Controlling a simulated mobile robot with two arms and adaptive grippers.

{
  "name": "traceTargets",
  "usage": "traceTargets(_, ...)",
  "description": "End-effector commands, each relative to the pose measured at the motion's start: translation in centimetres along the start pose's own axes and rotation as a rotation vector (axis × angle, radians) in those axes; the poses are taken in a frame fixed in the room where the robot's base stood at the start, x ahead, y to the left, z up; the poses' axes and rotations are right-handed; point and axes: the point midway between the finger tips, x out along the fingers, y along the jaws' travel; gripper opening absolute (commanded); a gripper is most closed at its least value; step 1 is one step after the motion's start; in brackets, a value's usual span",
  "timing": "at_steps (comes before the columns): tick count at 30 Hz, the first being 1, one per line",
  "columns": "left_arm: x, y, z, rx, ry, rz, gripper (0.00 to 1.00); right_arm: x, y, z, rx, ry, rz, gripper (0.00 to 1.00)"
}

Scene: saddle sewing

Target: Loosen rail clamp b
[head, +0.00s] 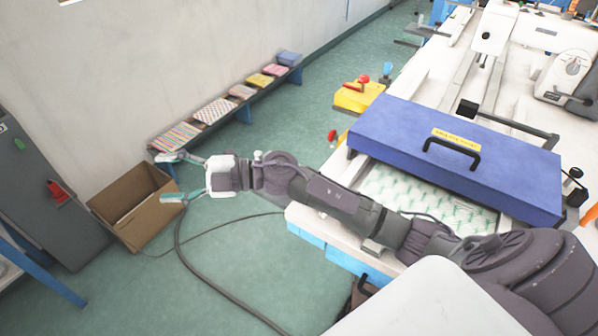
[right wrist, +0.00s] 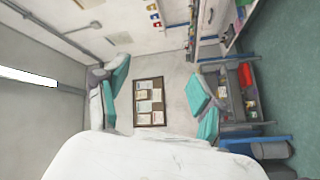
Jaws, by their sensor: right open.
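My right gripper (head: 173,178) is open and empty over the floor at the left, in front of a cardboard box. Its teal-padded fingers stand wide apart, and they also show in the right wrist view (right wrist: 158,92) with nothing between them. No part is clearly marked as rail clamp b. A black-ended lever (head: 468,108) stands behind the blue cover (head: 450,165) on the white sewing table. A black knob (head: 574,173) is at the cover's right end. I cannot tell whether either is the clamp. My left gripper is not in view.
The open cardboard box (head: 133,208) stands by the wall. A low bench (head: 245,112) with folded fabrics runs along it. A yellow box (head: 358,96) with a red knob stands beside the table. A dark cable (head: 205,276) crosses the floor. My right forearm passes over the table's front corner.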

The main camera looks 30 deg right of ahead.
Motion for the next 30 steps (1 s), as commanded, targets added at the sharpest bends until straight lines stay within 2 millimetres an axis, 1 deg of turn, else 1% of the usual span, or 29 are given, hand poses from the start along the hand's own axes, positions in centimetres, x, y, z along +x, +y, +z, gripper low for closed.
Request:
traceTargets(1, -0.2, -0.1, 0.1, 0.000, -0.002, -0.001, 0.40, -0.2, 0.1, -0.8, -0.088, 0.056, -0.160, 0.68)
traceTargets(2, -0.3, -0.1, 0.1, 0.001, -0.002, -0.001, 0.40, -0.6, -0.4, -1.0, -0.131, 0.080, -0.271, 0.68)
traceTargets(3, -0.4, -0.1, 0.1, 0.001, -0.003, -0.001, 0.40, -1.8, -1.1, -0.8, -0.181, 0.092, -0.427, 0.68)
traceTargets(5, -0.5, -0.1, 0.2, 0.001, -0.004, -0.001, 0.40, -4.4, -1.6, 0.3, -0.237, 0.065, -0.663, 0.68)
traceTargets(6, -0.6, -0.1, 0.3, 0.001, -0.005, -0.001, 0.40, -6.6, -1.6, 1.4, -0.260, 0.021, -0.813, 0.68)
traceTargets(7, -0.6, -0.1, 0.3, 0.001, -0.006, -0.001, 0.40, -8.4, -1.3, 2.3, -0.271, -0.022, -0.918, 0.68)
traceTargets(8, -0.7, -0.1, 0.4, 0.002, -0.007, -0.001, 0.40, -10.4, -0.8, 3.2, -0.277, -0.075, -1.017, 0.68)
traceTargets(9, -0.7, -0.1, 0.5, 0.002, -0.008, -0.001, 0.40, -13.0, 0.2, 4.2, -0.276, -0.151, -1.134, 0.68)
traceTargets(11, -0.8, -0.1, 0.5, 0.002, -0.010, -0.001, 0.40, -16.6, 1.9, 5.4, -0.262, -0.273, -1.278, 0.68)
traceTargets(12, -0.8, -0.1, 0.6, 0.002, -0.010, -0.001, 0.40, -18.8, 3.2, 5.9, -0.248, -0.351, -1.355, 0.68)
traceTargets(15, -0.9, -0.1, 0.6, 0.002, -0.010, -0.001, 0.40, -22.9, 5.7, 6.5, -0.208, -0.512, -1.483, 0.68)
traceTargets(18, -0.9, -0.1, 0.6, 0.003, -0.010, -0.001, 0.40, -25.1, 7.1, 6.6, -0.178, -0.603, -1.544, 0.68)
traceTargets(21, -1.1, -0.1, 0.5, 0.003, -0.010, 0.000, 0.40, -25.9, 7.0, 6.8, -0.164, -0.632, -1.564, 0.68)
traceTargets(23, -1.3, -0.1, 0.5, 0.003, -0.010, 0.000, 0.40, -26.0, 6.4, 7.1, -0.162, -0.633, -1.566, 0.68)
traceTargets(25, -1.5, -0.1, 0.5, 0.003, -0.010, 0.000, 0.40, -26.1, 5.4, 7.5, -0.162, -0.630, -1.567, 0.68)
traceTargets(30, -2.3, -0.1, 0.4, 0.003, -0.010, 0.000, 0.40, -26.5, 2.2, 9.1, -0.161, -0.626, -1.567, 0.68)
